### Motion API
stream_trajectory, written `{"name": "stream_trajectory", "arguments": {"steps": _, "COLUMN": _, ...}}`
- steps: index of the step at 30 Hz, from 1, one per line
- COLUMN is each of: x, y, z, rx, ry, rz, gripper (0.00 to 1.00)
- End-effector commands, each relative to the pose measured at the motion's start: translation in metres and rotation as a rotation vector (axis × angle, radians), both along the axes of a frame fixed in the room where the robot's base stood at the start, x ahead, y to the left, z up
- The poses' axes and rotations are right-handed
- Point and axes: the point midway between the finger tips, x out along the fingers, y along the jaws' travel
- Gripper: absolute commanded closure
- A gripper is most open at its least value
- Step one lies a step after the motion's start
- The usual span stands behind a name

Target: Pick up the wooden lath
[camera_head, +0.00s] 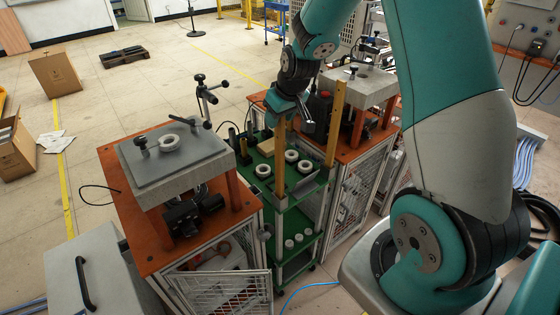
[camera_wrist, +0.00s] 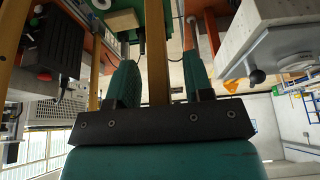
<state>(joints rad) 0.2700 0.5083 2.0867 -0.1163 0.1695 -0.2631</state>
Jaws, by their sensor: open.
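Two upright wooden laths stand on the green rack: a left one (camera_head: 281,160) and a right one (camera_head: 335,122) in the head view. My gripper (camera_head: 283,108) is at the upper end of the left lath. In the wrist view, my gripper (camera_wrist: 160,60) is open, with one finger on each side of a lath (camera_wrist: 156,45). Gaps show between this lath and both fingers. Its end near the palm is partly hidden by the gripper body.
The green rack (camera_head: 300,207) holds several pale rings. An orange bench with a grey plate (camera_head: 180,150) stands left of it, and another orange bench with a pale block (camera_head: 358,86) stands right. A black knob-topped stand (camera_head: 206,100) rises behind the left bench.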

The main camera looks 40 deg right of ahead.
Motion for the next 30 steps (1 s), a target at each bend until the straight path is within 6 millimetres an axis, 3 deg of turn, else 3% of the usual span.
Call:
{"name": "stream_trajectory", "arguments": {"steps": 3, "x": 0.000, "y": 0.000, "z": 0.000, "rx": 0.000, "ry": -0.001, "rz": 0.000, "gripper": 0.53}}
{"name": "stream_trajectory", "arguments": {"steps": 4, "x": 0.000, "y": 0.000, "z": 0.000, "rx": 0.000, "ry": -0.001, "rz": 0.000, "gripper": 0.58}}
{"name": "stream_trajectory", "arguments": {"steps": 9, "x": 0.000, "y": 0.000, "z": 0.000, "rx": 0.000, "ry": -0.001, "rz": 0.000, "gripper": 0.97}}
{"name": "stream_trajectory", "arguments": {"steps": 10, "x": 0.000, "y": 0.000, "z": 0.000, "rx": 0.000, "ry": -0.001, "rz": 0.000, "gripper": 1.00}}
{"name": "stream_trajectory", "arguments": {"steps": 23, "x": 0.001, "y": 0.000, "z": 0.005, "rx": -0.001, "ry": -0.004, "rz": 0.000, "gripper": 1.00}}
{"name": "stream_trajectory", "arguments": {"steps": 30, "x": 0.001, "y": 0.000, "z": 0.035, "rx": -0.002, "ry": -0.008, "rz": -0.001, "gripper": 1.00}}
